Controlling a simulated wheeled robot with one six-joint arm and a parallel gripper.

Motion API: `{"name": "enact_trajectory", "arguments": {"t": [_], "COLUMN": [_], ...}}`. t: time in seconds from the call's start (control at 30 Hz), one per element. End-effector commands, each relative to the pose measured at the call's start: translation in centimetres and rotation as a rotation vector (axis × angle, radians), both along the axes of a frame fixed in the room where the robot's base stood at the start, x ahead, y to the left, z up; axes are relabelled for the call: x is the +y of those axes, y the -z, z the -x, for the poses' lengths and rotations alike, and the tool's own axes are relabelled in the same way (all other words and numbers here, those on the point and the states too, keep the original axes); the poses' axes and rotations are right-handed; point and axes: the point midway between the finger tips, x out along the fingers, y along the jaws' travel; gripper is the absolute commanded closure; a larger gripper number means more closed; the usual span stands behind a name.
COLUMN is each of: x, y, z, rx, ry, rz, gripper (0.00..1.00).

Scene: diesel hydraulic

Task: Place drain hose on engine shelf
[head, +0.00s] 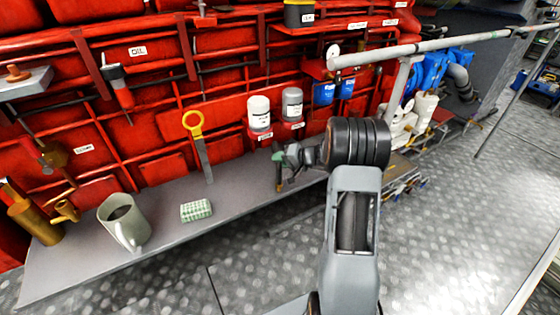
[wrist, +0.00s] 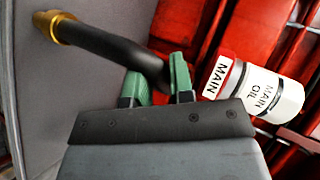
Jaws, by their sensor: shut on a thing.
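The drain hose is a black hose with a brass end. In the wrist view the drain hose (wrist: 115,48) runs from upper left into my gripper (wrist: 155,85), between its green fingertips. In the head view my gripper (head: 279,157) is shut on the hose (head: 279,176), which hangs down with its brass end lowest. The grey engine shelf (head: 160,232) runs along the front of the red engine. The brass end shows against the grey shelf surface (wrist: 35,100) in the wrist view. I cannot tell whether it touches the shelf. The part of the hose behind the fingers is hidden.
White main oil filter (wrist: 255,88) is close to my gripper. The shelf between tool and gripper is clear.

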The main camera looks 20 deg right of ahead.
Motion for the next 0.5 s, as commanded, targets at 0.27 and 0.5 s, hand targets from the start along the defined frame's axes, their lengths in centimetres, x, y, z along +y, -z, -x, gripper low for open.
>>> {"name": "enact_trajectory", "arguments": {"t": [0.27,0.5], "x": [0.00,0.00], "y": [0.04,-0.02], "z": [0.01,0.02], "rx": [0.000,0.000], "ry": [-0.001,-0.001], "rz": [0.000,0.000], "gripper": [0.53,0.53]}}
